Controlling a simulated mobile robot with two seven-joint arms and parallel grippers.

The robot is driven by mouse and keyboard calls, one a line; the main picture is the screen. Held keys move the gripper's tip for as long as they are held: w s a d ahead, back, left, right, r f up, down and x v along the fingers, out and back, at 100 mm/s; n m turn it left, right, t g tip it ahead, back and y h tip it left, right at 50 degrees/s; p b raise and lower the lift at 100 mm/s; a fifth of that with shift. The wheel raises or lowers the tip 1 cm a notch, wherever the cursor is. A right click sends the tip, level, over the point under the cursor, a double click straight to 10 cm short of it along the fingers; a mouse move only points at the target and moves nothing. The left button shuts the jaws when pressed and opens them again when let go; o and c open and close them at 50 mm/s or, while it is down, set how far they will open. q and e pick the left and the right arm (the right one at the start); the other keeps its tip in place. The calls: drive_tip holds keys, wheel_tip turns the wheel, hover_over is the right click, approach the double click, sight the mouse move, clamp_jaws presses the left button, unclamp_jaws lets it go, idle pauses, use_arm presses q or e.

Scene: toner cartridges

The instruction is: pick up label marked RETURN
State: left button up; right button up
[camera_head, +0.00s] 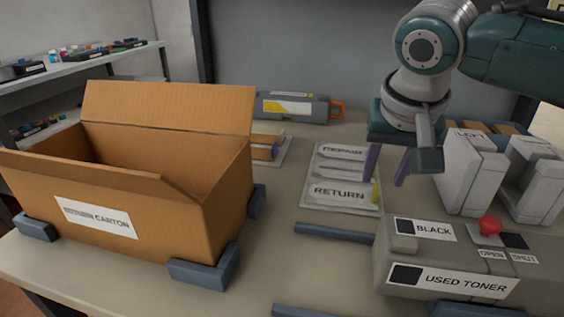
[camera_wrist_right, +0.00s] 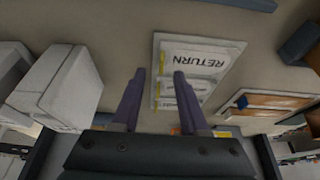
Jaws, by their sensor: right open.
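The RETURN label (camera_head: 339,193) is a pale card with dark lettering, lying at the near end of a flat holder (camera_head: 311,172) on the table. Another label lies behind it, its lettering partly readable. The RETURN label also shows in the right wrist view (camera_wrist_right: 196,60), upside down, with a yellow tab at its side. My right gripper (camera_head: 387,178) is open and empty, above the table at the right side of the holder. In the right wrist view its two purple fingers (camera_wrist_right: 158,75) point towards the label, apart from each other. My left gripper is not in view.
An open cardboard return carton (camera_head: 190,222) stands at left between blue-grey blocks. A grey used toner box (camera_head: 400,272) with a red knob (camera_head: 490,225) is at front right. White upright units (camera_head: 460,180) stand right of my gripper. A toner cartridge (camera_head: 293,107) lies behind.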

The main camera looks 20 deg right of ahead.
sight(377, 188)
drive_tip(key=b+x, duration=0.1)
drive_tip(key=x, duration=0.2)
drive_tip(key=shift+w+f, duration=0.2)
drive_tip(key=shift+f, duration=0.15)
clamp_jaws()
